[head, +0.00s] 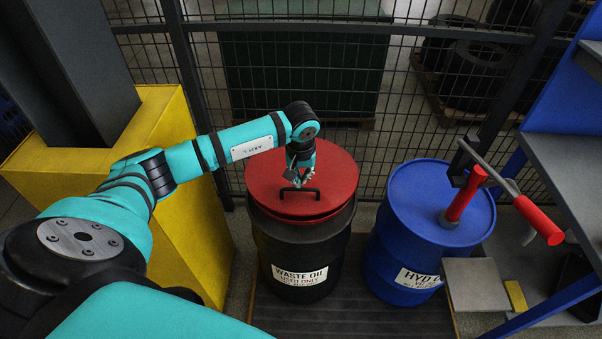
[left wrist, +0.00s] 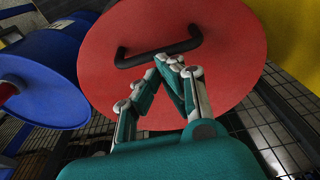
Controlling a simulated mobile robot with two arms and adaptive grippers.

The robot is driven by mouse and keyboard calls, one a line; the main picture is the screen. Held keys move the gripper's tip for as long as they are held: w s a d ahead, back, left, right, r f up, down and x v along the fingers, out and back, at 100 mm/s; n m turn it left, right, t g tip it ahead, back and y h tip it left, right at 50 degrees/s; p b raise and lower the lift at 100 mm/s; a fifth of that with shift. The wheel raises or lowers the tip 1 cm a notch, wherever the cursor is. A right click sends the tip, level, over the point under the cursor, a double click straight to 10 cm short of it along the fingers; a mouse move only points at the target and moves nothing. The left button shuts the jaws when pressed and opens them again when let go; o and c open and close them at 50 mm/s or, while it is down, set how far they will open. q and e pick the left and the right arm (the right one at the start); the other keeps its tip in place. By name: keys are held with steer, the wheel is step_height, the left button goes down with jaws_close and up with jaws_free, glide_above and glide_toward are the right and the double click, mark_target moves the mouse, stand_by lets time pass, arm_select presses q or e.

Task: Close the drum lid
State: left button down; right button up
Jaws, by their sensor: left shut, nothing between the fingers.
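The drum lid (head: 327,168) is a round red disc with a black bar handle (head: 300,191). It lies over the black drum (head: 299,251) labelled "WASTE OIL". A second red edge shows beneath its front; I cannot tell whether the lid sits fully flat. My left gripper (head: 298,180) is above the lid, just behind the handle. In the left wrist view the red lid (left wrist: 230,35) fills the middle, with its handle (left wrist: 160,52) just beyond the shut fingertips of the left gripper (left wrist: 175,64). Nothing is between the fingers; contact with the handle is unclear. My right gripper is not in view.
A blue drum (head: 410,235) with a red-handled pump (head: 466,195) stands to the right. A yellow block (head: 175,215) stands to the left. Wire mesh fencing (head: 385,150) runs close behind the drums. A grey shelf (head: 570,160) is at the far right.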

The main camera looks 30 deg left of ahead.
mark_target(301, 189)
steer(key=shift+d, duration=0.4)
